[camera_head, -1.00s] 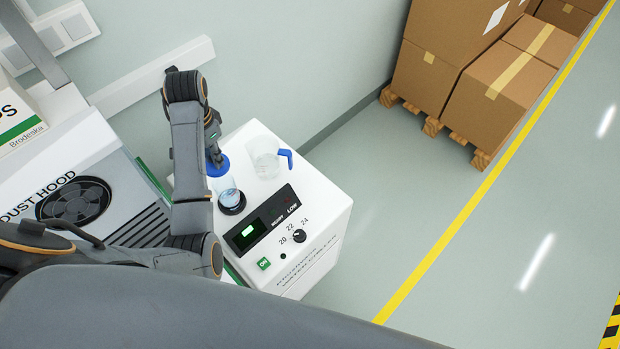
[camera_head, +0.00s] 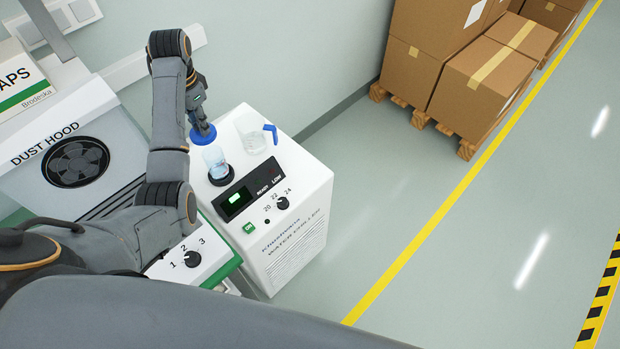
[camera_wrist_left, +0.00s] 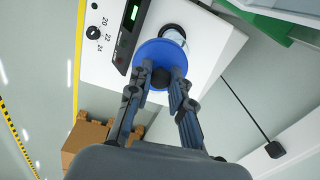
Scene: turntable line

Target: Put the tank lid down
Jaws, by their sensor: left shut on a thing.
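The tank lid (camera_head: 203,136) is a round blue disc with a dark knob, which shows in the left wrist view (camera_wrist_left: 160,77). My left gripper (camera_head: 201,124) is shut on the knob and holds the lid up. The clear tank (camera_head: 216,162) holds pale blue liquid and stands on the white water chiller (camera_head: 300,195), on a dark round base. The lid is close above the tank's upper end and overlaps it in both views; the exact gap cannot be told. In the left wrist view, part of the tank (camera_wrist_left: 174,35) shows past the lid's edge. My right gripper is not seen.
A clear jug with a blue handle (camera_head: 253,138) stands beside the tank on the chiller top. The dust hood (camera_head: 80,160) is at the left. Cartons (camera_head: 485,85) on pallets stand at the back right. The floor right of the chiller is clear.

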